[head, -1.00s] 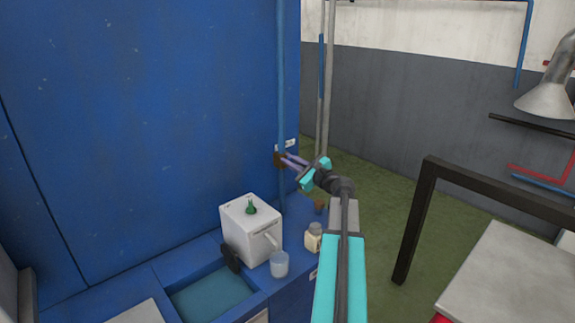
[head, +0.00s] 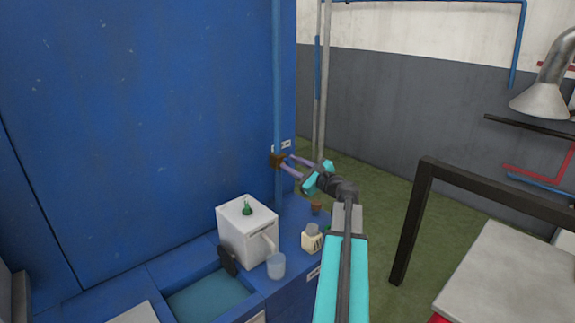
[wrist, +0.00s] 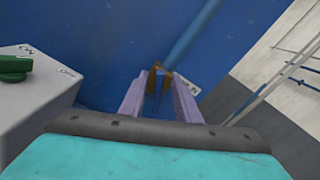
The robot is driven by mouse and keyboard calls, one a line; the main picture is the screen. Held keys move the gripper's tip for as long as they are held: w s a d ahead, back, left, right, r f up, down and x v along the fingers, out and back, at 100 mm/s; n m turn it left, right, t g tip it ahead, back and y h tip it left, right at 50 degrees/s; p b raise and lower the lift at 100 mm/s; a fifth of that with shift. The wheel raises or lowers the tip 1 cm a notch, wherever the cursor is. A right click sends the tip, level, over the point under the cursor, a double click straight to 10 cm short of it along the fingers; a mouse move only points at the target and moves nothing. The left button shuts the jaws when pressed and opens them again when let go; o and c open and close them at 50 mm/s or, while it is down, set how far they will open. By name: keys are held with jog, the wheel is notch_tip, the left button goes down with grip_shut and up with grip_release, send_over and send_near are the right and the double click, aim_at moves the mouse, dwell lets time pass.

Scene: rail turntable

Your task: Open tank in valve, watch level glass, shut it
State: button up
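A small brown valve-like fitting (head: 277,160) sits on a vertical blue pipe (head: 279,90) at the right end of the blue wall. It also shows in the wrist view (wrist: 153,80).
A white box (head: 248,240) with a green knob (head: 247,209) stands on the blue counter beside a sink basin (head: 210,296). A clear cup (head: 275,266) and a cream jar (head: 311,240) are near it. A black frame (head: 412,225) and grey table (head: 515,275) stand right.

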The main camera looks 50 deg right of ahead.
jog(key=s+b, duration=0.2)
jog(key=s, duration=0.9)
jog(key=shift+a, duration=0.4)
jog(key=shift+f, duration=0.1)
